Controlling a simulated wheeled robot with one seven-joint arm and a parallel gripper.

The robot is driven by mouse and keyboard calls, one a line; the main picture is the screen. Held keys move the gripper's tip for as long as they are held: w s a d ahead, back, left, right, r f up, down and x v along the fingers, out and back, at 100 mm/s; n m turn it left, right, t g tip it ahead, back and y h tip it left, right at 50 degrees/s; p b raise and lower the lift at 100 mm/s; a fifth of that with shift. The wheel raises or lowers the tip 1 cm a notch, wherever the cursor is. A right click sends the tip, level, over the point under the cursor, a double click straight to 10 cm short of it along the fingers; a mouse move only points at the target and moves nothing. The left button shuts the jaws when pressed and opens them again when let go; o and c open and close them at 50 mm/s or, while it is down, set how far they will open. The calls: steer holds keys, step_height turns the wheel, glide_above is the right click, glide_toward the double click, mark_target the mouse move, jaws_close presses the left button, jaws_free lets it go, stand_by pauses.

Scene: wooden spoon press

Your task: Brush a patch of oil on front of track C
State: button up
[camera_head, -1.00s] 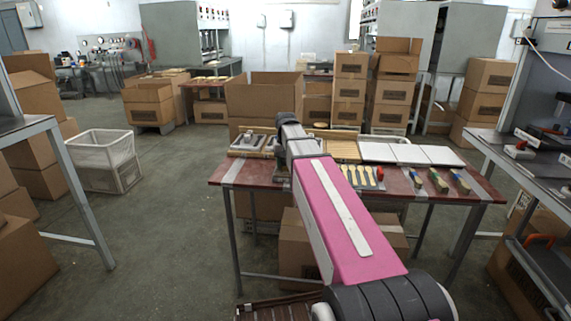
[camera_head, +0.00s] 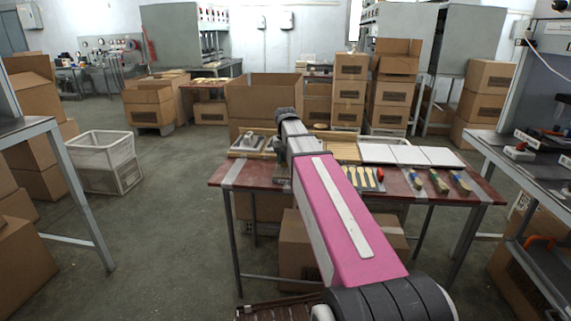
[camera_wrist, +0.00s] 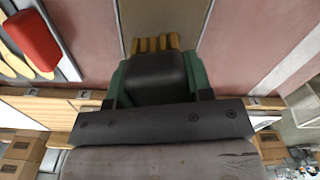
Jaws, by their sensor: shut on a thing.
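My gripper (camera_wrist: 156,80) shows in the wrist view as a dark block between green sides, shut on what looks like a brush with yellow ribbed bristles (camera_wrist: 155,43). The brush is over a grey-brown strip (camera_wrist: 160,14) that crosses the reddish table (camera_wrist: 235,40). Whether the bristles touch it I cannot tell. A paler strip (camera_wrist: 290,65) lies to the right. Small letter tags (camera_wrist: 84,94) (camera_wrist: 252,101) sit along the wooden edge; I cannot read them surely, so which strip is track C is unclear. In the head view my arm hides the gripper and brush.
A red block (camera_wrist: 33,38) and wooden spoons lie left in the wrist view. In the head view, spoons (camera_head: 362,178), several brushes (camera_head: 438,182) and white panels (camera_head: 410,154) are right of my arm. A metal piece on a tray (camera_head: 249,141) stands left.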

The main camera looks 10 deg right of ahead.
steer(key=shift+r, duration=2.3)
steer(key=shift+n, duration=0.3)
steer(key=s+f, duration=0.1)
steer(key=s, duration=0.2)
steer(key=s+f, duration=0.1)
steer(key=s, duration=0.3)
steer(key=s+f, duration=0.2)
steer(key=s, duration=0.2)
